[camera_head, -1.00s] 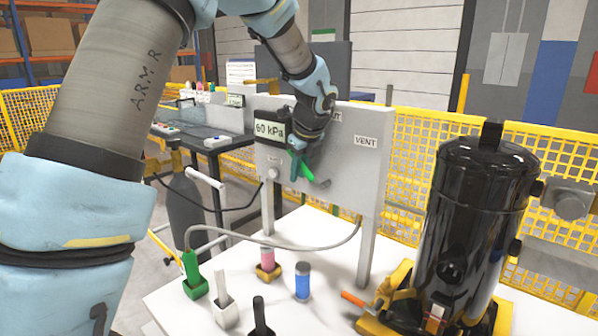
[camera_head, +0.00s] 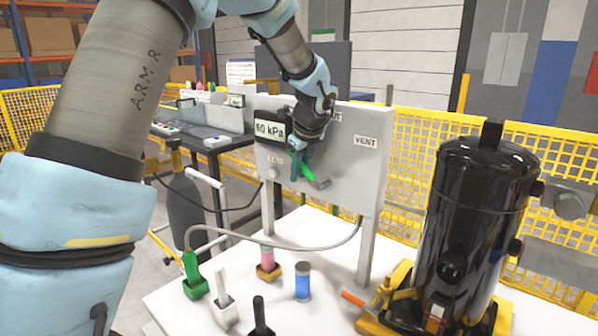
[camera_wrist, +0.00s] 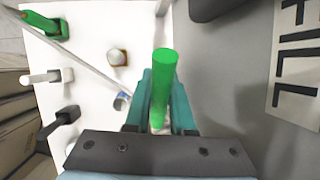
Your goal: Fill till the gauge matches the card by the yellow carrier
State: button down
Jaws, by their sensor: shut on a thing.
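My gripper (camera_head: 300,168) is at the upright grey panel (camera_head: 345,165), shut on a green handle (camera_head: 308,173). In the wrist view, the green handle (camera_wrist: 163,85) stands between my two teal fingers. A readout on the panel (camera_head: 268,129) shows "60 kPa", just left of my wrist. A "VENT" label (camera_head: 366,141) is at the panel's upper right. A "FILL" label (camera_wrist: 298,60) shows in the wrist view, mostly hidden by my wrist in the head view. I cannot make out the card's reading.
A black tank (camera_head: 475,225) stands on a yellow base at right. A green-handled tool (camera_head: 190,268), a white tool (camera_head: 222,290), a dark tool (camera_head: 258,318) and a blue cylinder (camera_head: 303,283) stand on the white table (camera_head: 180,308). A hose (camera_head: 290,243) runs across below the panel.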

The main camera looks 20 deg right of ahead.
jog(key=shift+w+d+r+p, duration=0.1)
jog(key=shift+r+p, duration=0.15)
jog(key=shift+p, duration=0.7)
jog(key=shift+f+g+p, duration=0.1)
jog(key=shift+g+p, duration=0.2)
jog(key=shift+f, duration=0.2)
jog(key=c, duration=1.1)
grip_release()
jog(key=shift+o, duration=0.3)
jog(key=shift+f, duration=0.1)
